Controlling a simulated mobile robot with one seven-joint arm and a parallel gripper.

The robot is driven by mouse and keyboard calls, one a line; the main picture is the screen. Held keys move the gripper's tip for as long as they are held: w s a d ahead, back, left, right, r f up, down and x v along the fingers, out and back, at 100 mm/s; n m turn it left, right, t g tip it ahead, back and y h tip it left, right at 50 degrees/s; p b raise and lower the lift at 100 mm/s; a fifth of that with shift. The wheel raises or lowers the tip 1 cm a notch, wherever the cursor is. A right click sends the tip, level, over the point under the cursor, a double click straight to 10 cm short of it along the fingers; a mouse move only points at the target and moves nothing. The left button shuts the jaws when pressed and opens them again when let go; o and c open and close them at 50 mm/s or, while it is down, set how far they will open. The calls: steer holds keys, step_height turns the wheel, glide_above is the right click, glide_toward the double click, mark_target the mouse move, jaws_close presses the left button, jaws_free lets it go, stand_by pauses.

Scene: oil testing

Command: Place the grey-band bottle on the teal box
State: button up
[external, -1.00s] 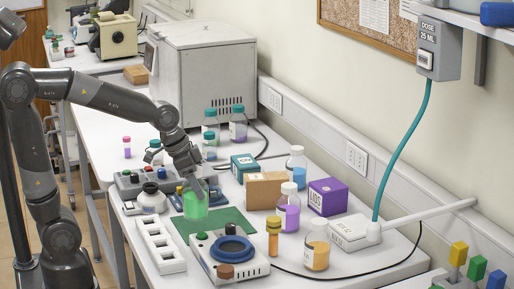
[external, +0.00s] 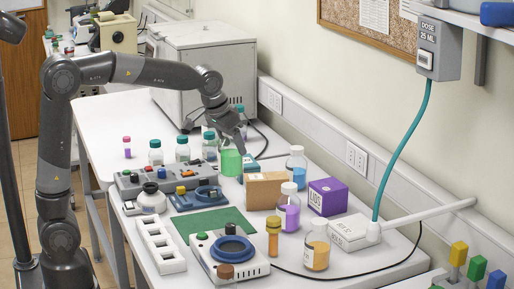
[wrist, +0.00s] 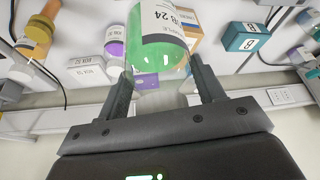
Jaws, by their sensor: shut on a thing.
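My gripper (external: 231,143) is shut on a clear bottle of green liquid (external: 230,163), held roughly upright.
A cardboard box (external: 267,190), a blue-liquid bottle (external: 296,165), a purple-liquid bottle (external: 289,210) and a purple box (external: 328,196) stand close by on the right. Teal-capped bottles (external: 182,150) stand behind left. The green mat (external: 213,222) is bare.

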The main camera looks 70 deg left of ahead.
steer(key=w+a+r+n+g+y, duration=0.15)
steer(key=w+a+n, duration=0.45)
steer(key=w+a, duration=0.65)
steer(key=a+f, duration=1.1)
steer(key=a, duration=0.3)
steer(key=shift+y, duration=0.35)
steer(key=shift+w+f, duration=0.1)
steer(key=shift+f, duration=0.1)
steer(key=o, duration=1.3)
